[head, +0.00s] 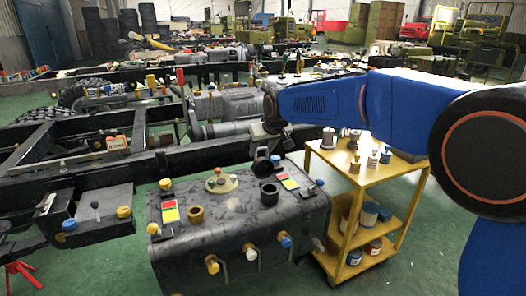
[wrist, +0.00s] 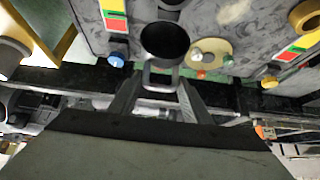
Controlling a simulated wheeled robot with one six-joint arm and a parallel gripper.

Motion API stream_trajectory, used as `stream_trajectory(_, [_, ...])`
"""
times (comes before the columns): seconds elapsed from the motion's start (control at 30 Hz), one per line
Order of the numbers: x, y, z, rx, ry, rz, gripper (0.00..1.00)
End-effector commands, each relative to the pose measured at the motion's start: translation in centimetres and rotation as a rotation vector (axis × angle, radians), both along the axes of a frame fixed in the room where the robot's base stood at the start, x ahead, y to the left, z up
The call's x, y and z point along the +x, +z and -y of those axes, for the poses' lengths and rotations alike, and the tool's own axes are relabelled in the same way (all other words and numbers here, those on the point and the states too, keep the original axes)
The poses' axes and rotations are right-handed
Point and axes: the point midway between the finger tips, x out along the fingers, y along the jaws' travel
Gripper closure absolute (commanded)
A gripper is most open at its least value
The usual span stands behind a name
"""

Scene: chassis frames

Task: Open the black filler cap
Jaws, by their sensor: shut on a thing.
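The black filler cap (head: 262,154) stands raised, tilted up on edge, just behind a black filler neck (head: 269,193) on top of the grey tank (head: 235,210). In the wrist view the cap (wrist: 165,42) is a dark round disc at top centre, with part of the neck (wrist: 172,4) at the upper edge. My gripper (wrist: 160,78) is shut on the cap's small grey loop-like tab, between its fingertips. In the head view my fingers are small and dark beside the cap, so the exact contact is hard to see there.
A brass neck (head: 196,213), a round yellowish dial (head: 221,182) and red-green labels (head: 170,213) share the tank top. Knobs and valves stick out in front. A yellow cart (head: 365,175) stands close on the right. Dark chassis rails (head: 90,185) lie left and behind.

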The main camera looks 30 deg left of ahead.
Motion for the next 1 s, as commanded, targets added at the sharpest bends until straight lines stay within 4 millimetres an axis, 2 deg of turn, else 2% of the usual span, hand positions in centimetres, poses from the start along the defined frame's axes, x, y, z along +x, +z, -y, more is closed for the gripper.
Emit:
stream_trajectory(0.47, [0.24,0.27,-0.16,0.005,-0.001,0.005,0.97])
stream_trajectory(0.5, [0.24,0.27,-0.16,0.005,-0.001,0.005,0.49])
stream_trajectory(0.57, [0.23,0.24,-0.16,0.004,-0.001,0.005,0.38])
stream_trajectory(0.87, [0.12,0.15,-0.10,0.002,0.000,0.002,0.38])
stream_trajectory(1.0, [-0.22,0.92,0.29,0.002,0.000,0.002,0.38])
